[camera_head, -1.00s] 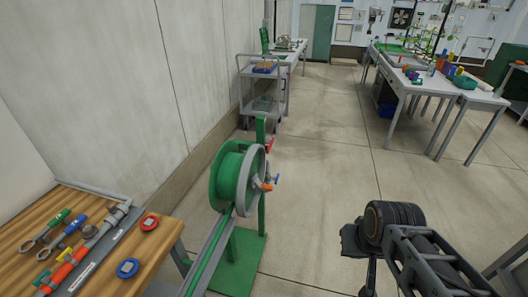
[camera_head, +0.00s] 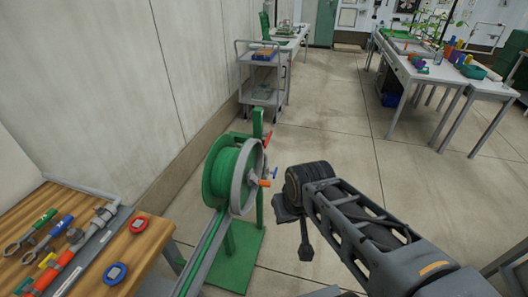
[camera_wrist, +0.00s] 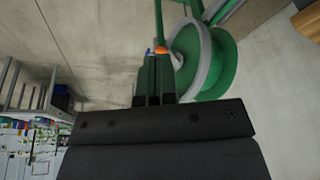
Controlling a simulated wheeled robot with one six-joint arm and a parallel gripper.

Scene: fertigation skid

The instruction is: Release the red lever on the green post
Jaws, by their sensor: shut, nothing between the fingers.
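The green post (camera_head: 258,165) stands on a green base plate on the floor and carries a green hose reel (camera_head: 226,175) with a grey rim. The red lever (camera_head: 267,139) sticks out from the post, to the upper right of the reel. An orange handle (camera_head: 265,183) and a blue handle (camera_head: 274,173) sit below it. I cannot make out the red lever there.
A wooden bench (camera_head: 140,250) with tools and red and blue round gauges stands at the lower left. A grey cart (camera_head: 262,75) is behind the post by the wall. White tables (camera_head: 440,75) stand at the right back. The floor between is clear.

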